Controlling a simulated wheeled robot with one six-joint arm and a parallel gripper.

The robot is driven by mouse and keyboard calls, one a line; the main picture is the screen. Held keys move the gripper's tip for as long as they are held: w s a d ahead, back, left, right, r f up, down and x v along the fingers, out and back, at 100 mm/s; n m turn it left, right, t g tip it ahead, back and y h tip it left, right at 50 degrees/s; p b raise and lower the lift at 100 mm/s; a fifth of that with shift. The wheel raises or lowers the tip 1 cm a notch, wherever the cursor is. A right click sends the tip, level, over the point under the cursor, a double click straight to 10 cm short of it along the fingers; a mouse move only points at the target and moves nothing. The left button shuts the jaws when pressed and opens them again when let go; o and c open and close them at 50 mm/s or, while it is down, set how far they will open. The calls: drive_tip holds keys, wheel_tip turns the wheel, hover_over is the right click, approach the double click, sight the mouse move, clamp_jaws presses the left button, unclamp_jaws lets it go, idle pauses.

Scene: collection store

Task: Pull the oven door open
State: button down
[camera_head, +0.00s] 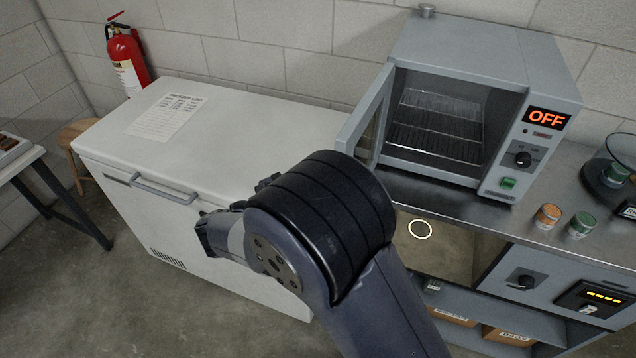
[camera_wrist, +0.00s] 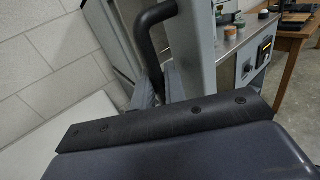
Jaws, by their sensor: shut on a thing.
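The grey oven (camera_head: 455,50) stands on the steel counter at the right of the head view, its display reading OFF. Its door (camera_head: 367,125) is swung well open on the left side, and the wire racks inside are visible. In the wrist view the door's edge (camera_wrist: 201,50) rises just right of its black bar handle (camera_wrist: 148,28). My gripper (camera_wrist: 158,84) is shut on the handle's lower part. In the head view my arm hides the handle and the fingertips.
A white chest freezer (camera_head: 235,140) with a paper log (camera_head: 165,117) on its lid stands left of the oven. Small tins (camera_head: 548,215) and a scale (camera_head: 610,180) sit on the counter (camera_head: 450,205). A red extinguisher (camera_head: 127,60) is on the back wall.

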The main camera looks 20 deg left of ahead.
drive_tip(key=c, duration=1.8)
unclamp_jaws()
drive_tip(key=shift+w, duration=0.15)
drive_tip(key=b+v, duration=0.2)
drive_tip(key=v, duration=0.8)
drive_tip(key=shift+s+a, duration=0.15)
drive_tip(key=shift+s, duration=0.2)
drive_tip(key=shift+w, duration=0.1)
